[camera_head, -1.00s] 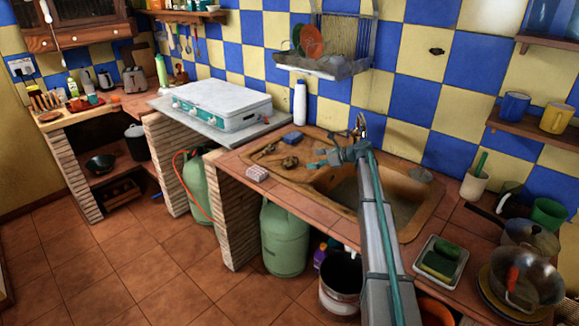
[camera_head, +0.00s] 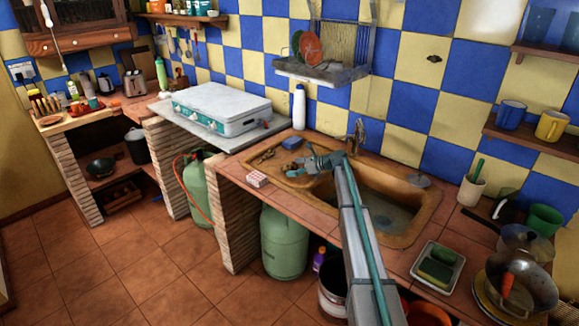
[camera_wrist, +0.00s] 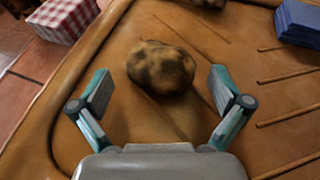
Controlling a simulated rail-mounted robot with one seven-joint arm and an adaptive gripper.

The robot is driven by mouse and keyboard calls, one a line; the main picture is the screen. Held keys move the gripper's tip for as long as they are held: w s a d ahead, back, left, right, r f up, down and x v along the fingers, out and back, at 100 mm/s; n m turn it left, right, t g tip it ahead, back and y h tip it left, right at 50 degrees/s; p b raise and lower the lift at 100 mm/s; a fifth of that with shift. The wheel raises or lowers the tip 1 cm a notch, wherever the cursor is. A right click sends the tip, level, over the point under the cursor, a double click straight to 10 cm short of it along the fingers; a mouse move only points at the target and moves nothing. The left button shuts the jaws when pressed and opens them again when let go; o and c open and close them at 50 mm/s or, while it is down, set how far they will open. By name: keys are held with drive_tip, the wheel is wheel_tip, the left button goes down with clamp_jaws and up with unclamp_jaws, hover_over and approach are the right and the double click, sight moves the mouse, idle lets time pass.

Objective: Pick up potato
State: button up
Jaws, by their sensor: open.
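The potato (camera_wrist: 160,67) is brown, mottled and roundish in the wrist view. It lies on the ribbed drainboard of the tan sink (camera_head: 399,240). My gripper (camera_wrist: 160,82) is open, with its two teal and grey fingers apart on the left and right of the potato's near side. The fingers do not touch it. In the head view my gripper (camera_head: 312,163) is over the drainboard left of the basin, and it partly hides the potato.
A red-and-white checkered box (camera_wrist: 65,17) stands at the counter's front edge. A blue sponge (camera_wrist: 298,22) lies at the back right of the drainboard. Another brown item (camera_wrist: 208,3) is cut off at the top. The tap (camera_head: 357,133) rises behind the basin.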

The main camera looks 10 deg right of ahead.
drive_tip(key=shift+w+a+f, duration=0.2)
drive_tip(key=c, duration=1.2)
drive_tip(key=shift+r, duration=0.1)
